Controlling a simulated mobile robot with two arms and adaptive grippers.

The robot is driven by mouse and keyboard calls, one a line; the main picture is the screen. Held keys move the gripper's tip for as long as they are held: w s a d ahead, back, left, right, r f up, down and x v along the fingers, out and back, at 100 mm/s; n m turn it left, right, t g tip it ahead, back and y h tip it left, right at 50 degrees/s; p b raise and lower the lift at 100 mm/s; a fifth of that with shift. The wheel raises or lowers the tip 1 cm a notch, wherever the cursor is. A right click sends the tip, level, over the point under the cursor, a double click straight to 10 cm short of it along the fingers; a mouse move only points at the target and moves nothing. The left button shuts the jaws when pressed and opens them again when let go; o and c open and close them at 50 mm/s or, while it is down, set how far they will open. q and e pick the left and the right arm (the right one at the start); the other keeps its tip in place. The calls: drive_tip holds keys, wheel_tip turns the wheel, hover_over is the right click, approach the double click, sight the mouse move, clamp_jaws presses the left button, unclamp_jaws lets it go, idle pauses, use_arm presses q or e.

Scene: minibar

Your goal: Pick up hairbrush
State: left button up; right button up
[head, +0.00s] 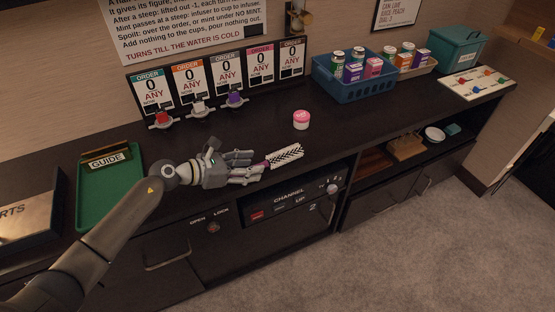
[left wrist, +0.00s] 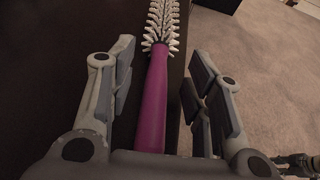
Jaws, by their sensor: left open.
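The hairbrush (head: 286,155) lies on the dark counter near its front edge, bristle end pointing right. My left gripper (head: 251,167) is at its handle end. In the left wrist view the purple handle (left wrist: 156,95) runs between the two open fingers of the left gripper (left wrist: 158,90), with a gap on the right side; the handle lies closer to the left finger. The white and dark bristles (left wrist: 162,22) are beyond the fingertips. The lower end of the handle is hidden by the gripper's palm.
A green tray (head: 82,200) with a guide sign is at left. A blue basket (head: 352,91) of containers is at back right. The counter's front edge is close to the brush, above a channel panel (head: 288,197).

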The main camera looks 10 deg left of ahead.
use_arm(q)
drive_tip(key=shift+x, duration=1.05)
clamp_jaws()
drive_tip(key=shift+r, duration=0.1)
